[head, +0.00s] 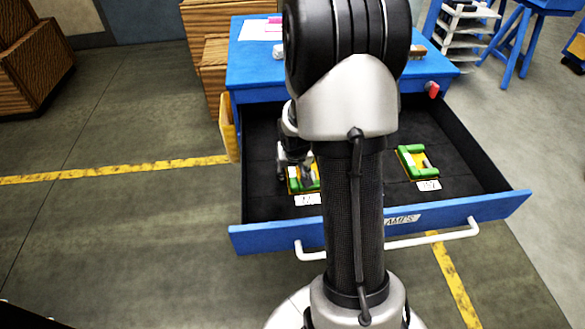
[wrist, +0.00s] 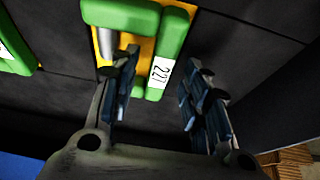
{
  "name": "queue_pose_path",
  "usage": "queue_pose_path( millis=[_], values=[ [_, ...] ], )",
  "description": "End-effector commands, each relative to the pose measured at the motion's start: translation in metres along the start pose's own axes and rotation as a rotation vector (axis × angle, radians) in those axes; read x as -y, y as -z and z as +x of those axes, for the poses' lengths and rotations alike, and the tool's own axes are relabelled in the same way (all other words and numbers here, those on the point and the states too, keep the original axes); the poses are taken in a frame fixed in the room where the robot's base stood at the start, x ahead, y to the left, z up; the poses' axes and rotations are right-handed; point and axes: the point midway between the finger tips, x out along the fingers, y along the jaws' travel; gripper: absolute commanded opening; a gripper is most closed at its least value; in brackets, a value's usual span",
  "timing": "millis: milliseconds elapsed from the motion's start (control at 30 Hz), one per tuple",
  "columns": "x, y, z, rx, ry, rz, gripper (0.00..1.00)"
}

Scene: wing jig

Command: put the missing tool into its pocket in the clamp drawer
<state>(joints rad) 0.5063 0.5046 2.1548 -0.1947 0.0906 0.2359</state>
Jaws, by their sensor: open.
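The clamp drawer (head: 265,207) is open, with a dark lined floor. A second green clamp (head: 404,160) lies on yellow at the drawer's right.
The blue bench (head: 250,65) stands behind the drawer with papers and small items on top. The drawer front has a white handle (head: 440,238). Dark drawer wall lies near my right finger. My arm hides the drawer's middle. Wooden crates (head: 215,75) stand at left.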

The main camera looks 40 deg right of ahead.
Motion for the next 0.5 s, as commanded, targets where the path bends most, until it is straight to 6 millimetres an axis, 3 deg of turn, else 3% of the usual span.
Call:
queue_pose_path(
  millis=[300, 500],
  values=[
    [0.0, -0.001, -0.002, 0.002, 0.0, 0.0, 0.44],
    [0.0, 0.001, -0.029, -0.003, 0.0, 0.001, 0.44]
  ],
)
